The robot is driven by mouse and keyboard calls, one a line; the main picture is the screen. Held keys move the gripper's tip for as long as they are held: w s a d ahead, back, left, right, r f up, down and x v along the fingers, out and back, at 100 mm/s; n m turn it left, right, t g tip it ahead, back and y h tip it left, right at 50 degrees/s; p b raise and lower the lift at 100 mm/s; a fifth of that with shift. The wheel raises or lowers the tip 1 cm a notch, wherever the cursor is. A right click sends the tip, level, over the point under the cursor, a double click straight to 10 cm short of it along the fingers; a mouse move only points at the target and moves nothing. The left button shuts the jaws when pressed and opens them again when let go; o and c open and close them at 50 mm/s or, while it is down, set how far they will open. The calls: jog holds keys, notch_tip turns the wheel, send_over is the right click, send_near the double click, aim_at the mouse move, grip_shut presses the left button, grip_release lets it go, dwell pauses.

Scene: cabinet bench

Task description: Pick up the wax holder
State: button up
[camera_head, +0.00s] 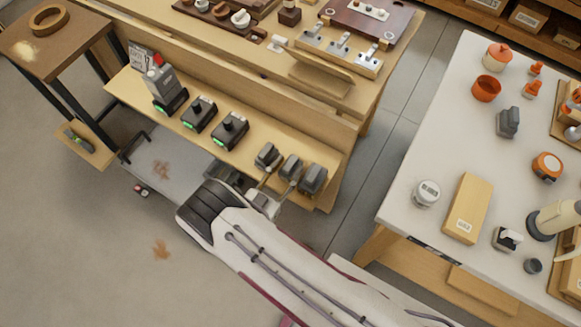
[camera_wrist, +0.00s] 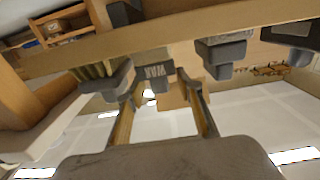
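A grey holder with a label that seems to read WAX (camera_wrist: 155,72) sits at the shelf edge in the wrist view, between two other grey holders. It appears to be the middle one (camera_head: 291,167) of three dark grey holders in the head view. My gripper (camera_wrist: 163,92) is open, with its two fingers apart on either side of the labelled holder in the picture. I cannot tell whether they touch it. In the head view my gripper (camera_head: 276,186) reaches the shelf's front edge, just below the holders.
Neighbouring grey holders stand close on both sides, at left (camera_wrist: 103,75) and right (camera_wrist: 222,52) in the wrist view. Black devices with green lights (camera_head: 230,130) stand farther left on the wooden shelf (camera_head: 200,145). A white table (camera_head: 400,215) stands at right. Open floor lies at left.

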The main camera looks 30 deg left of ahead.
jog(key=shift+w, duration=1)
grip_shut()
